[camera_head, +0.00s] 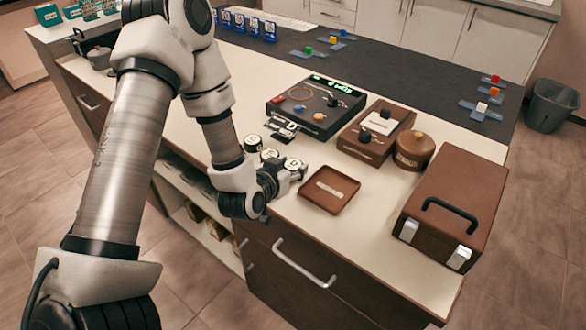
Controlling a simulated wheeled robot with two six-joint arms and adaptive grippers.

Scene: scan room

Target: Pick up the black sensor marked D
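Several small round sensors with white, letter-marked tops stand in a cluster near the front edge of the counter. One (253,142) is at the back left, one (269,155) is in the middle, and one (293,164) is at the right. The letters are too small to read surely, so I cannot tell which is D. My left gripper (279,182) is low at the counter's front edge, right by the nearest sensors, and partly hides them. Whether its fingers are apart or closed on a sensor is unclear. My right gripper is out of view.
A brown tray (344,183) lies just right of the sensors. Behind are a black device (296,115) with coloured knobs, a brown box (354,146) and a round brown container (414,158). A brown case (466,190) stands at the right. Several blue cards stand at the back.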

